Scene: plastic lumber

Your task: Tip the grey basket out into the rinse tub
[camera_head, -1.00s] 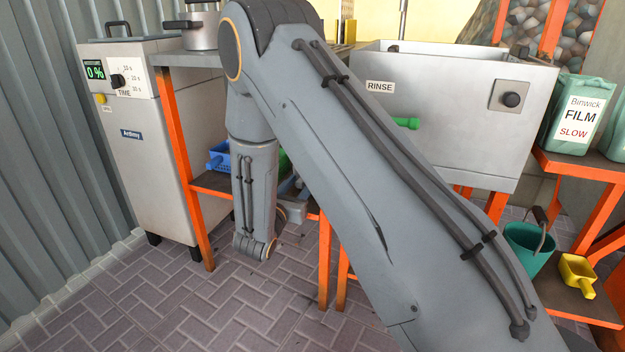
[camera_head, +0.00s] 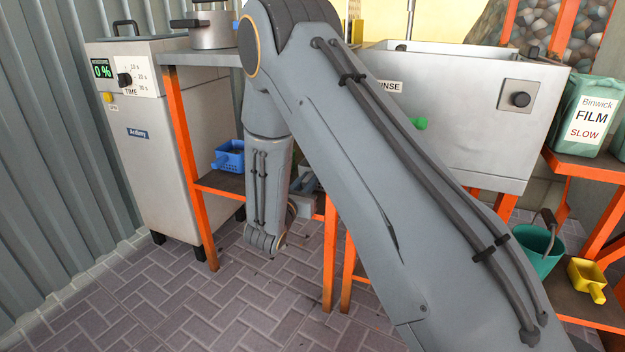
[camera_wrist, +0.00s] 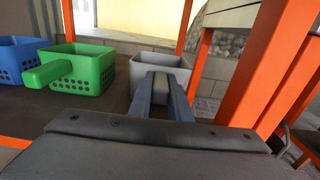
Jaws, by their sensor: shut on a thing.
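The grey basket (camera_wrist: 142,78) sits on a dark shelf in the wrist view, to the right of the green basket. My gripper (camera_wrist: 164,84) is at the near side of the grey basket, shut on it; its fingers hide the part they hold. In the head view my own arm hides most of the gripper, and I cannot make the basket out clearly. The rinse tub (camera_head: 470,135) is a grey metal tub labelled RINSE, standing above the shelf at the right behind my arm. Its inside is mostly hidden.
A green basket (camera_wrist: 92,68) and a blue basket (camera_wrist: 18,62) stand left of the grey one. Orange posts (camera_wrist: 270,70) flank the shelf closely on the right. A teal bucket (camera_head: 535,248) and yellow scoop (camera_head: 588,277) are at the lower right. The floor ahead is clear.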

